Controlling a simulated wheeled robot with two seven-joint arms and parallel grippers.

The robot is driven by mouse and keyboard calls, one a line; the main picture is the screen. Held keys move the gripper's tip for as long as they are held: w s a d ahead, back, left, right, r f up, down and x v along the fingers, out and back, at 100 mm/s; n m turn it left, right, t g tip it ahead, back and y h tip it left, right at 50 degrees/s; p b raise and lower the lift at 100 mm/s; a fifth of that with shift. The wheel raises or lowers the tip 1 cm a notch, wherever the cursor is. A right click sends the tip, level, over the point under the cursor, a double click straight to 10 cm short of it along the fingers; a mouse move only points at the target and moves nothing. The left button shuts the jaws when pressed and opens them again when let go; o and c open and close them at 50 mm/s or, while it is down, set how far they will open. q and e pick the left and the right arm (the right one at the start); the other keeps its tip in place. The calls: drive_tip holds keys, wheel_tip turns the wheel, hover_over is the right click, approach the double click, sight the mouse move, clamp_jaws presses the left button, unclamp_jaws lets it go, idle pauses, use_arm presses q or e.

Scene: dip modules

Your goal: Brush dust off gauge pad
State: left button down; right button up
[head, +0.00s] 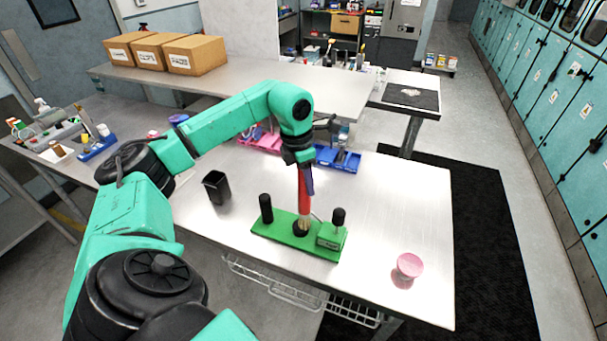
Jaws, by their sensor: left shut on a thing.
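My left gripper (305,178) comes down over the table and is shut on a brush with a red handle (304,204). The brush points down, and its pale bristle end is at a small round black pad (300,229) on a green base (272,234). I cannot tell whether the bristles press on the pad, and any dust is too small to make out. The base also bears two black posts, one on the left (266,207) and one on the right (338,216), and a small green gauge block (330,235). My right gripper is out of view.
A black open cup (216,187) stands left of the base. A pink dish (409,266) stands at the right front. Blue (338,158) and pink (260,141) bins lie behind. The right side of the metal table (405,190) is mostly clear.

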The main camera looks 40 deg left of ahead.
use_arm(q)
drive_tip(key=shift+r+p, duration=1.4)
drive_tip(key=shift+r, duration=2.15)
